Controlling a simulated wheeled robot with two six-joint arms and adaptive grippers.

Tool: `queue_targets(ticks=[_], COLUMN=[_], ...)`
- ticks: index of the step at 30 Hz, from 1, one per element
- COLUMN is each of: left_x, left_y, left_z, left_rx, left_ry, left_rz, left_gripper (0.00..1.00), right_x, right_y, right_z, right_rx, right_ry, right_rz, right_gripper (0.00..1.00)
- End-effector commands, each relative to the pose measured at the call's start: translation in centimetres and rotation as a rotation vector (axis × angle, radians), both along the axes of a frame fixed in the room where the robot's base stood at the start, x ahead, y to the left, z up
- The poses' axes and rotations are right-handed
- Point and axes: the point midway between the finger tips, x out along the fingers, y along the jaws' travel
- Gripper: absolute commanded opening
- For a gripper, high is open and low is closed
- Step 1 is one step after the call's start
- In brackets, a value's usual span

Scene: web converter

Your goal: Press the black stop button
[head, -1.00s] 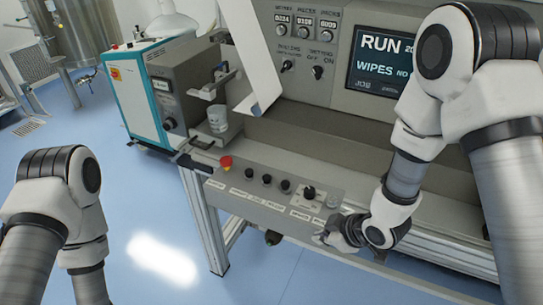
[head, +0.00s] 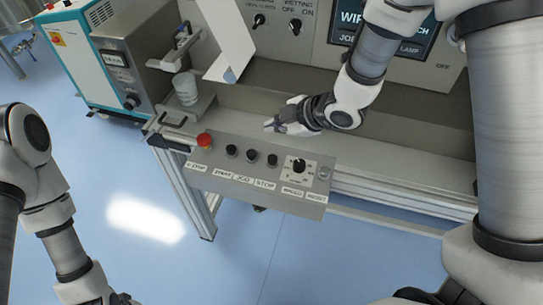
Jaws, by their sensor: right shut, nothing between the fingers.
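The grey control panel (head: 230,181) carries a red mushroom button (head: 204,140), several black round buttons and a rotary knob (head: 299,165). The rightmost black button (head: 272,160), just left of the knob, lines up with a label that appears to read STOP. Two other black buttons, the left one (head: 231,151) and the middle one (head: 251,156), stand beside it. My right gripper (head: 268,125) is shut and empty. It points left over the machine ledge, behind the black buttons in the picture and apart from them. My left arm is at the lower left; its fingers are outside the picture.
A white web sheet (head: 226,45) hangs above the ledge. The upright machine face with switches and screen (head: 405,35) rises behind. The floor in front of the panel is clear.

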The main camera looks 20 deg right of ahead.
Motion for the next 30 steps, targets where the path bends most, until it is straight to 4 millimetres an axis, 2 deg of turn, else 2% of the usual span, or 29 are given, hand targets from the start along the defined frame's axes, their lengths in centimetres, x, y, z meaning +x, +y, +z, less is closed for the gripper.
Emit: queue_targets(ticks=[12,15,20,30], left_x=[0.0,0.0,0.0,0.0], left_y=[0.0,0.0,0.0,0.0], left_z=[-6.1,-7.0,-7.6,-7.5], left_rx=[0.000,0.000,0.000,0.000], left_ry=[0.000,0.000,0.000,0.000], left_rz=[0.000,0.000,0.000,0.000], left_gripper=[0.40,0.40,0.40,0.40], right_x=[0.0,0.0,0.0,0.0], right_y=[0.0,0.0,0.0,0.0], right_z=[-6.4,-7.5,-8.4,-8.3], right_rx=[0.000,0.000,0.000,0.001], right_ry=[0.000,0.001,0.001,0.000], right_rz=[0.000,-0.001,-0.002,-0.001], right_gripper=[0.00,0.00,0.00,0.00])
